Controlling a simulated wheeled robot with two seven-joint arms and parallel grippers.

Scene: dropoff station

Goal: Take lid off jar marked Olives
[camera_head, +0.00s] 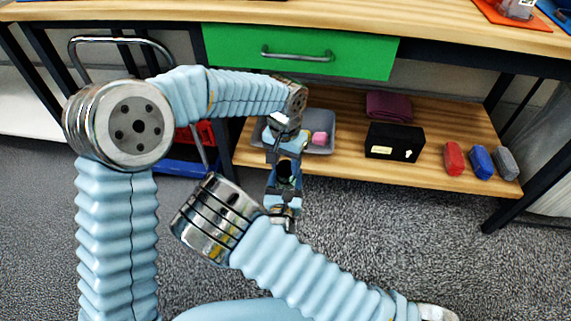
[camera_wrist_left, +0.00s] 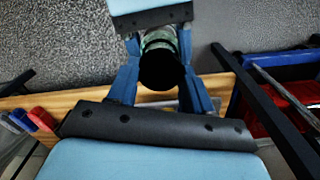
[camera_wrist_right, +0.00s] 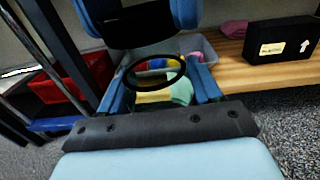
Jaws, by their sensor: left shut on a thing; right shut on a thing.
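A jar with a dark round part (camera_head: 284,171) is between my two grippers, off the shelf. In the left wrist view its dark round end (camera_wrist_left: 161,72) shows, with greenish glass behind it. In the right wrist view a dark ring (camera_wrist_right: 155,88) shows, and coloured things appear through it. My left gripper (camera_head: 287,150) is shut on the jar from the shelf side. My right gripper (camera_head: 282,192) is shut on it from the opposite side. I cannot tell which part each holds. No Olives label is readable, and the lid is not clearly distinct.
A grey bin (camera_head: 321,126) with a pink item stands on the lower shelf (camera_head: 350,170) behind my grippers. A black box (camera_head: 394,143), a purple cloth (camera_head: 389,106) and red, blue and grey blocks are to its right. A green drawer (camera_head: 300,50) is above. Carpet lies in front.

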